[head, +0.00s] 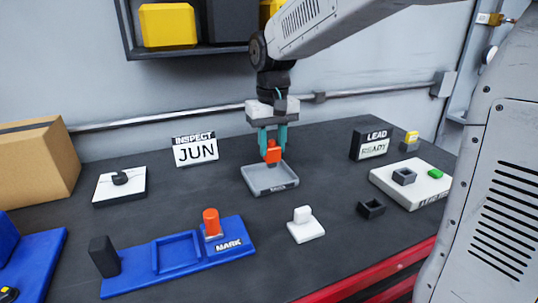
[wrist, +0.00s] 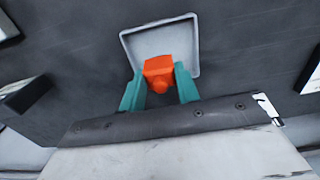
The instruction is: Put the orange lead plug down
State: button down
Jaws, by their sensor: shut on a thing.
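The orange lead plug (head: 273,154) is between the teal fingers of my gripper (head: 272,140) in the head view. My gripper is shut on it and points down. The plug is over the back part of a shallow grey tray (head: 258,186); I cannot tell whether it touches the tray floor. In the wrist view the plug (wrist: 159,73) sits between the fingertips (wrist: 160,85), with the tray (wrist: 186,30) behind it.
A blue MARK fixture (head: 190,262) with an orange-topped cylinder (head: 211,220) stands front left. A small white block (head: 305,225) and a dark open socket (head: 371,208) lie front right. A white base (head: 425,192) and a LEAD READY sign (head: 372,144) are at the right.

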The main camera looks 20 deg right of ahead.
aim_at(269, 155)
jog(key=shift+w+a+f, duration=0.15)
jog(key=shift+w+a, duration=0.05)
jog(key=shift+w, duration=0.35)
jog(key=shift+f, duration=1.65)
jog(key=shift+f, duration=0.1)
jog(key=shift+f, duration=0.1)
jog(key=c, duration=1)
grip_release()
